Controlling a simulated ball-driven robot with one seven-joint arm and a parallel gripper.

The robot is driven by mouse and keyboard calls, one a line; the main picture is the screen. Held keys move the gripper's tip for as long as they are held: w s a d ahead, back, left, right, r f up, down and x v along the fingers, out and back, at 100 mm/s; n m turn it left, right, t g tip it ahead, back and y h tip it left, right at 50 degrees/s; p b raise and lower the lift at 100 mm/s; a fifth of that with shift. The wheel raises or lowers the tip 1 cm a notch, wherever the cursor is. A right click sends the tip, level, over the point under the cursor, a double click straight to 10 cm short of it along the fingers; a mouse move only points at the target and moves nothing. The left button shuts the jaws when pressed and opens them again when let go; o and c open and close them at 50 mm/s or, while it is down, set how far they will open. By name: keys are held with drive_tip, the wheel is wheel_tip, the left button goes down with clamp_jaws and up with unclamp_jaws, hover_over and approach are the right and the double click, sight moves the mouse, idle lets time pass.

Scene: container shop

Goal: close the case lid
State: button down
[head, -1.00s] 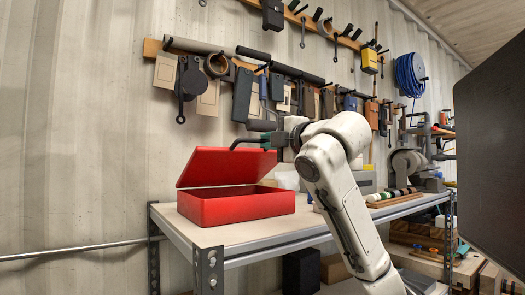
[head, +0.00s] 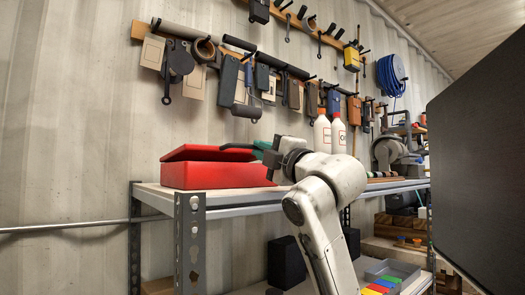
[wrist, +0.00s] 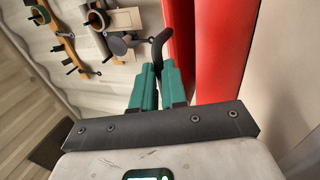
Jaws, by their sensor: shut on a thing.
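The red case stands on the shelf top, its body (head: 215,176) upright and its lid (head: 205,153) lowered almost onto it, still slightly tilted. In the wrist view the lid (wrist: 180,40) and body (wrist: 225,60) run side by side with a narrow dark gap between them. My gripper (head: 264,149), with green fingers, is at the right end of the lid. In the wrist view it (wrist: 157,68) is shut on a black bent rod (wrist: 161,45). The rod (head: 238,146) reaches left over the lid's top; I cannot tell whether it touches. The case's inside is hidden.
The shelf (head: 240,196) has a metal front edge and posts. Two white bottles (head: 322,133) stand behind my arm. Tools hang on a wall rail (head: 235,42) above the case. A dark panel (head: 480,170) fills the right side.

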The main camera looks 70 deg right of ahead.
drive_tip(key=shift+w+f, duration=0.15)
drive_tip(key=shift+w, duration=0.05)
drive_tip(key=c, duration=1.2)
unclamp_jaws()
drive_tip(key=shift+o, duration=0.2)
drive_tip(key=shift+s, duration=0.1)
drive_tip(key=b+v, duration=0.4)
drive_tip(key=v, duration=0.6)
drive_tip(key=shift+s+a, duration=0.2)
drive_tip(key=shift+s, duration=0.05)
